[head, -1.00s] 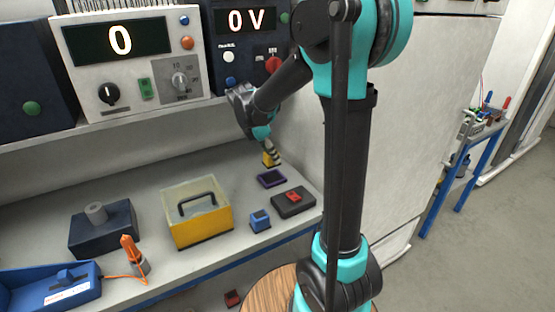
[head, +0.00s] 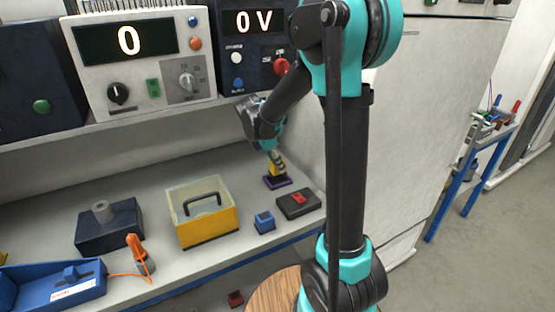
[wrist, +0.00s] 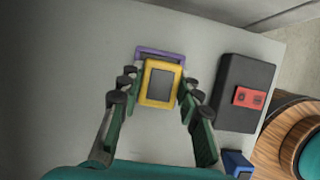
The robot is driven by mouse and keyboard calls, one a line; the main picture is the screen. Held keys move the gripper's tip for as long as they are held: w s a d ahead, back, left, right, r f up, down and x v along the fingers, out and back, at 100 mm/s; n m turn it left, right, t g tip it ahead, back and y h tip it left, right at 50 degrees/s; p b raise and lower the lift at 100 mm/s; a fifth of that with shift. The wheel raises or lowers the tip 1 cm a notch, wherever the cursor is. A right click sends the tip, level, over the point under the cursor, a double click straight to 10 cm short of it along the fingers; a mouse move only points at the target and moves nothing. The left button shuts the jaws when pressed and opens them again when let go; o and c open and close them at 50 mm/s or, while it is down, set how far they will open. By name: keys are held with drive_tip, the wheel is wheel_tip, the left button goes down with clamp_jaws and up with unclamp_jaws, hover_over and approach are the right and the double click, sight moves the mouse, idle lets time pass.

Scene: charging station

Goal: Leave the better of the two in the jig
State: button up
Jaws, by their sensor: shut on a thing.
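My gripper (head: 276,160) is shut on a yellow block with a dark grey face (wrist: 160,83), one finger on each side of it. The yellow block (head: 278,168) is at the purple frame (head: 275,183) at the back right of the bench. In the wrist view the purple frame (wrist: 160,54) shows just beyond the block's far edge. I cannot tell whether the block is seated in it or just above it. A bit of another yellow thing (head: 3,257) shows at the left picture edge, mostly cut off. No label tells which thing is the jig.
A black block with a red piece (head: 299,199) lies right of the frame. A small blue holder (head: 264,222) and a yellow box with clear lid (head: 208,229) stand in front. A dark block with a cylinder (head: 110,228) is left. Meters above read 0 (head: 127,40) and 0 V.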

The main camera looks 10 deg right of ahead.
sight(277, 170)
drive_tip(key=shift+f, duration=1.5)
drive_tip(key=o, duration=1.3)
